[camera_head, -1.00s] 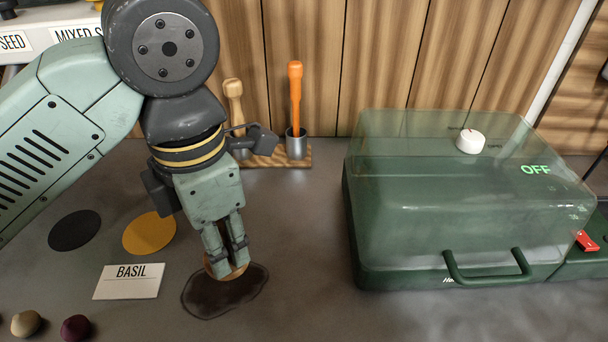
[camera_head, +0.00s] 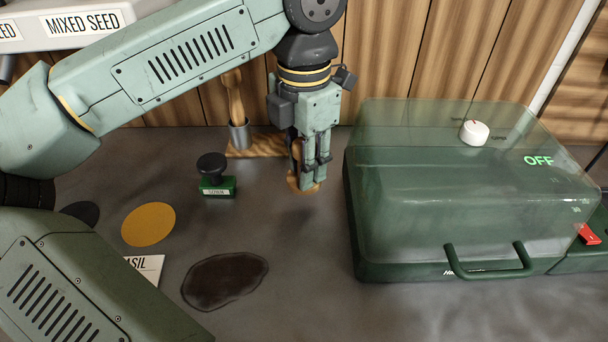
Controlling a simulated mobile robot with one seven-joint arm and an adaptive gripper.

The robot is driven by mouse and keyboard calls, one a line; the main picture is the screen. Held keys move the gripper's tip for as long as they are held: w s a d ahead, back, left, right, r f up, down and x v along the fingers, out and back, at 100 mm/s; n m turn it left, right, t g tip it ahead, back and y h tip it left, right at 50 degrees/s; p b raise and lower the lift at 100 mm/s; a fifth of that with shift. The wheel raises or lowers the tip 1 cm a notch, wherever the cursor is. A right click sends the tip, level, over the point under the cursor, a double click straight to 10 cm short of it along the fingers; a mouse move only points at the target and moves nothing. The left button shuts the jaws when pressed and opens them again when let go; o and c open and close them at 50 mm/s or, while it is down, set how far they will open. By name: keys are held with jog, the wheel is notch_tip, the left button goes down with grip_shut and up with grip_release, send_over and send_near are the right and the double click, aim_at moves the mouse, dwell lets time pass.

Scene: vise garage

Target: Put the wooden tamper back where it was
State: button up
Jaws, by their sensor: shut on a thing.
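My gripper (camera_head: 318,165) is shut on the wooden tamper (camera_head: 303,186). The tamper's round light-brown base shows below the fingers, and part of its wooden body shows to their left. The rest is hidden by the fingers. A shadow lies on the bench below it, so it appears held a little above the surface. It is in front of the wooden rack's right end and left of the green machine.
The wooden rack (camera_head: 262,152) holds a metal cup (camera_head: 238,135) with a wooden-handled tool (camera_head: 235,100). A green stamp (camera_head: 217,186), yellow disc (camera_head: 149,224), dark stain (camera_head: 225,282) and partly covered BASIL card (camera_head: 150,268) lie left. The green machine (camera_head: 450,210) stands right.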

jog(key=shift+f+b, duration=1.05)
jog(key=shift+f, duration=0.7)
jog(key=shift+f, duration=0.2)
jog(key=o, duration=1.1)
jog(key=shift+c, duration=0.2)
notch_tip(320, 180, up, 12)
jog(key=shift+r+b, duration=0.25)
jog(key=shift+b, duration=0.1)
